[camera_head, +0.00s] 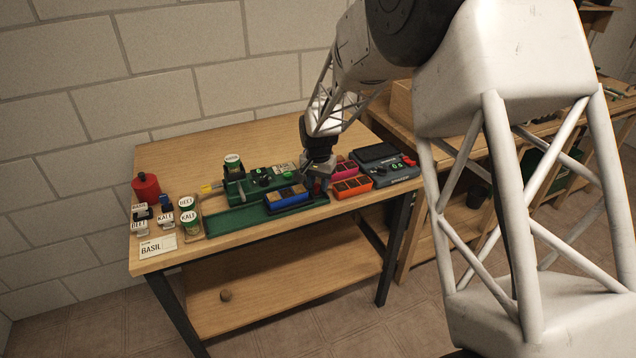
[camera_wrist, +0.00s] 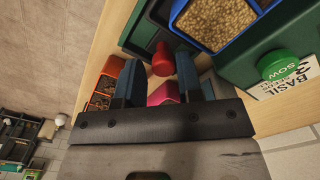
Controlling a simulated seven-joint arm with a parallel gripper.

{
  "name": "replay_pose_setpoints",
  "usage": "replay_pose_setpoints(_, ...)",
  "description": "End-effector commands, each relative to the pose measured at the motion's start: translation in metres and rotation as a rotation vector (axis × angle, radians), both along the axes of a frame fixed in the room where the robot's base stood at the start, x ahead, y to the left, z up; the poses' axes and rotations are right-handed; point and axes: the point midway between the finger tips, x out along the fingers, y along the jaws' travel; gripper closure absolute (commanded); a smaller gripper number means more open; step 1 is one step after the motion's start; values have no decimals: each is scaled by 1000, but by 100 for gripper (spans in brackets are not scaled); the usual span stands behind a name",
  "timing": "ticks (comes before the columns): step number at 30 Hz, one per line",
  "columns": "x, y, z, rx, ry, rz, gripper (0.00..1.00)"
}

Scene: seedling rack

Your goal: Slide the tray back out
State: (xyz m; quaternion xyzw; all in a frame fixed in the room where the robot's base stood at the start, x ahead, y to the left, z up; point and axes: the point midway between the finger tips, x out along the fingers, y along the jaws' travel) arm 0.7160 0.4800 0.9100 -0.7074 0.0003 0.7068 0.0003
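The blue tray (camera_head: 287,196) sits in the green track (camera_head: 238,221) of the green seeder (camera_head: 262,181), towards the track's right end. Part of the blue tray (camera_wrist: 238,43), with tan grainy fill in its cell, shows at the top of the wrist view. A red knob (camera_wrist: 162,62) stands out beside the tray in the wrist view. My gripper (camera_wrist: 158,75) is open, with one dark finger on each side of the knob and gaps visible between. In the head view my gripper (camera_head: 315,182) is at the tray's right end, partly hiding it.
The track's left stretch is clear.

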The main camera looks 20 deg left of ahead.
Motion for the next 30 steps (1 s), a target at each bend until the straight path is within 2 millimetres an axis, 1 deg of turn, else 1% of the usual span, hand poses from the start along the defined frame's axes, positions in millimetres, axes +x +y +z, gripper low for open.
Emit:
replay_pose_setpoints(5,0,1,3,0,0,0,66)
replay_pose_setpoints(8,0,1,9,1,0,0,66)
replay_pose_setpoints(11,0,1,19,1,0,0,66)
replay_pose_setpoints(21,0,0,62,1,-1,0,66)
replay_pose_setpoints(25,0,0,72,0,-1,0,66)
replay_pose_setpoints(30,0,-1,78,0,0,0,66)
